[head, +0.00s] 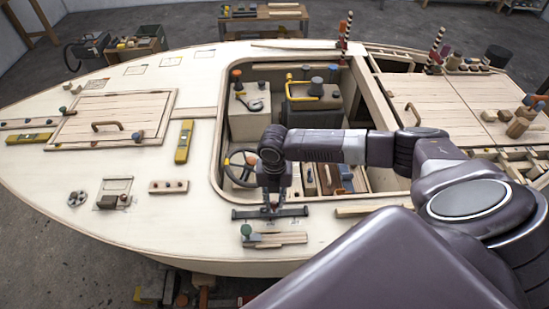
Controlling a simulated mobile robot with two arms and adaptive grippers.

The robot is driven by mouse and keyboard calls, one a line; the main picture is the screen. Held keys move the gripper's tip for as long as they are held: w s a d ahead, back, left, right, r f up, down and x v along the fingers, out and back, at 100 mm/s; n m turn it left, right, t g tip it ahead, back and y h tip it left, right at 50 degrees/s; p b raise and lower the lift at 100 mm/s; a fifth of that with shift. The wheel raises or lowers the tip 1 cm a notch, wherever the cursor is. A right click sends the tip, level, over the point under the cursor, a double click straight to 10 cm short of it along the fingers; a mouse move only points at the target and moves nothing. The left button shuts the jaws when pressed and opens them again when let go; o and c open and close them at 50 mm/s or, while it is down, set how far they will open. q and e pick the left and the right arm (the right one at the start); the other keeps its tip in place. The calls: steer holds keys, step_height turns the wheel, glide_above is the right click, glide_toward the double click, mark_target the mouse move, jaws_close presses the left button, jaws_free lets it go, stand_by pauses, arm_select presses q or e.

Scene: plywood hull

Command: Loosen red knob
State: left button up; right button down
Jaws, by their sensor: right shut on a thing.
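My right gripper (271,207) points down at the near edge of the deck, in front of the cockpit opening. Its fingers are shut at the middle of a dark bar (294,212) with raised ends. The fingers cover what lies between them. A green knob (246,230) stands just left of and below the bar, by some wooden strips (278,239). My left gripper is not in view.
The cockpit opening (222,130) holds boxes with a yellow handle (304,89) and a steering wheel (241,168). A closed hatch (110,112), yellow levels (184,141) and a holed block (168,186) lie on the left deck. Bare deck lies between them.

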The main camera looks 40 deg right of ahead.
mark_target(274, 203)
steer(key=n, duration=0.4)
steer(key=shift+f+n, duration=0.1)
steer(key=shift+n, duration=0.2)
steer(key=shift+s+a+n, duration=0.1)
steer(key=shift+s+n, duration=0.05)
steer(key=shift+n, duration=1.75)
steer(key=shift+f, duration=0.1)
steer(key=c, duration=1.7)
jaws_free()
steer(key=shift+c, duration=0.2)
steer(key=shift+r, duration=0.3)
step_height(274, 203, up, 12)
steer(key=shift+f, duration=0.2)
